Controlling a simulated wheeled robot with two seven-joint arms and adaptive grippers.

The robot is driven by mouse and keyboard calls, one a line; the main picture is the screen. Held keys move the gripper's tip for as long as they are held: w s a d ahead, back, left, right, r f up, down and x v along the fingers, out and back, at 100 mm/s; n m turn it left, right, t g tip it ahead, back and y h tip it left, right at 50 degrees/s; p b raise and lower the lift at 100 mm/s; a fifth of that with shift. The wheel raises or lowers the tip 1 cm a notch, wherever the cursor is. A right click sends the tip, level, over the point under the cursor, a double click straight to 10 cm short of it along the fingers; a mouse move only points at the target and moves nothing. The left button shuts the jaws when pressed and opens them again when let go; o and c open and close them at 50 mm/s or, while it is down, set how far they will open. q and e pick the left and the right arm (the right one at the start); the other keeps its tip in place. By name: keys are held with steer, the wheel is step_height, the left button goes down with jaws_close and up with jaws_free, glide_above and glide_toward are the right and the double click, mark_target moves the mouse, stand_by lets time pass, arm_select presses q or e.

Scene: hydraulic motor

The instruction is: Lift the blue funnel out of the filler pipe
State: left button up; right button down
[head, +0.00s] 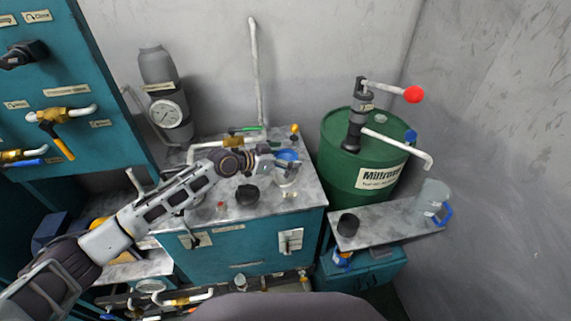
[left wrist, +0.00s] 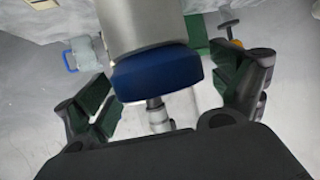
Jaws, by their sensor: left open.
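The blue funnel (head: 288,155) sits on a pale upright pipe (head: 284,177) at the right of the grey bench top. My left gripper (head: 272,161) reaches in from the left, right beside the funnel. In the left wrist view, the blue funnel (left wrist: 155,76) is seated against a wide grey cylinder (left wrist: 143,25), apparently the filler pipe. A narrow grey stem (left wrist: 157,113) shows on its other side. The fingers of my left gripper (left wrist: 170,90) are spread on both sides of the blue part, with gaps visible. My right gripper is out of view.
A green drum (head: 338,141) with a hand pump (head: 356,125) stands right of the bench. A clear jug (head: 433,195) and a black cup (head: 348,224) stand on a side shelf. A dark round cap (head: 247,194) lies on the bench in front of my gripper. A pressure gauge (head: 166,114) stands behind.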

arm_select(q)
steer(key=c, duration=1)
steer(key=shift+r, duration=0.15)
steer(key=shift+r, duration=4.9)
